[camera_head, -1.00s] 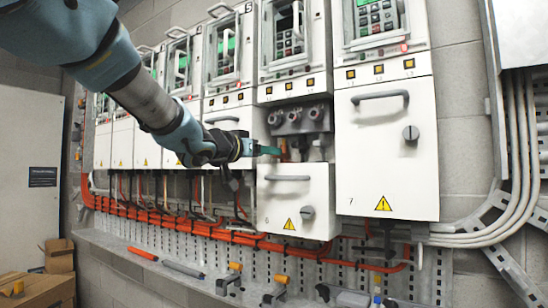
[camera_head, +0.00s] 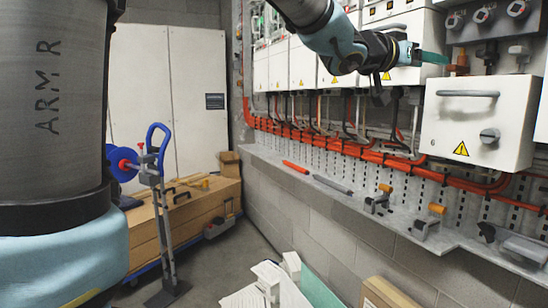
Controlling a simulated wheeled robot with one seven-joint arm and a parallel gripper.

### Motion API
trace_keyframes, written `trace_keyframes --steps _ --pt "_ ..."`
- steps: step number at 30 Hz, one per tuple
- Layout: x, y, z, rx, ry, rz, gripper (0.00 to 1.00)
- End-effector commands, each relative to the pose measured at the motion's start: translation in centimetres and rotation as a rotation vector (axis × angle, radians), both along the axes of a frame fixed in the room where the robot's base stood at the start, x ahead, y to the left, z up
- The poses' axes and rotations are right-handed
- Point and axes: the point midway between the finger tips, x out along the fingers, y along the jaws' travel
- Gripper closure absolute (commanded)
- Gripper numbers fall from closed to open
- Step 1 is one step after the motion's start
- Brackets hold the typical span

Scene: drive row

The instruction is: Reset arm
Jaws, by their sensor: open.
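My arm reaches in from the top of the head view. My gripper (camera_head: 434,57) has teal fingers that point right. It shows from the side, in front of the row of drives, just above and left of the pulled-down white cover (camera_head: 478,138) of drive 6. The fingers hold nothing that I can see; the gap between them is hard to make out from this side. A small brown-orange part (camera_head: 460,63) is just right of the fingertips, in the opened bay. Whether they touch it I cannot tell. Round grey connectors (camera_head: 484,16) show above.
A grey ledge (camera_head: 330,190) below holds several clamps and tools. Boxes (camera_head: 385,293) stand at the bottom. Floor between shows some free room.

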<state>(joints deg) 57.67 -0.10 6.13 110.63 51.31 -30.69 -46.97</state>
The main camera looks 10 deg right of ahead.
Motion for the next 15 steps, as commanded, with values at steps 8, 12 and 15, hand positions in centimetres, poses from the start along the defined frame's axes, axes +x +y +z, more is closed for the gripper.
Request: trace_keyframes --steps 8,12,15 --pt "8.4 6.5 -6.3 0.14 0.083 0.269 0.43" --pt "13.2 13.6 -12.2 0.278 0.177 0.475 0.43" --pt "15.3 19.2 -16.5 0.385 0.258 0.607 0.43"
